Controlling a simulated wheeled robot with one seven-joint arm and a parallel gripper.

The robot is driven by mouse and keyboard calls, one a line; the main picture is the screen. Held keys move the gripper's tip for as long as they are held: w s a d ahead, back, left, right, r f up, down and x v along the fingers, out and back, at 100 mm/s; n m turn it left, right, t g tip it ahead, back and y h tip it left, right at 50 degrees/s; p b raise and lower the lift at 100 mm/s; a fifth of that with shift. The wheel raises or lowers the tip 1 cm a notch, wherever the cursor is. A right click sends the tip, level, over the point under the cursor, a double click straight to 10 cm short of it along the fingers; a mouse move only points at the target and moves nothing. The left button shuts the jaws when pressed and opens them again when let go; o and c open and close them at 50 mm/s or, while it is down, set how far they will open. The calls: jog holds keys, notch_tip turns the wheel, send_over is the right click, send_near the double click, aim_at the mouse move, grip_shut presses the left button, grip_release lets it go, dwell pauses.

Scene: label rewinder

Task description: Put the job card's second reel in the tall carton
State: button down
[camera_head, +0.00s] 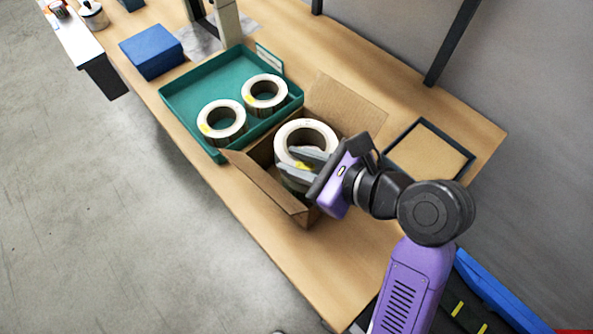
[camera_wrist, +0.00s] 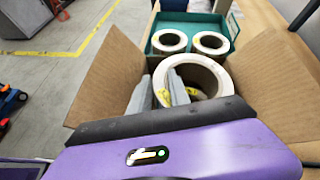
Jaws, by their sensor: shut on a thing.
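A white label reel (camera_head: 303,129) is inside the open brown cardboard carton (camera_head: 262,183), near the level of its rim. My gripper (camera_head: 300,160) reaches in from the right and is shut on this reel's wall. In the wrist view, one finger is outside the reel (camera_wrist: 216,72) and the other is in its bore; my gripper (camera_wrist: 162,90) hides its near side. Something pale with a yellow mark shows through the bore; I cannot tell whether it is another reel. The carton's flaps (camera_wrist: 112,78) stand open. I cannot make out a readable job card.
A green tray (camera_head: 190,92) beside the carton holds a left reel (camera_head: 209,132) and a right reel (camera_head: 254,100); a small white card (camera_head: 269,59) is at its back edge. A blue box (camera_head: 151,51) is farther left. A black-framed tray (camera_head: 428,150) lies right. The bench front is clear.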

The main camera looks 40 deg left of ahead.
jog(key=shift+f, duration=2.25)
jog(key=shift+f, duration=0.15)
jog(key=c, duration=1.5)
grip_release()
jog(key=shift+f, duration=0.15)
jog(key=v, duration=1.2)
jog(key=shift+r, duration=0.3)
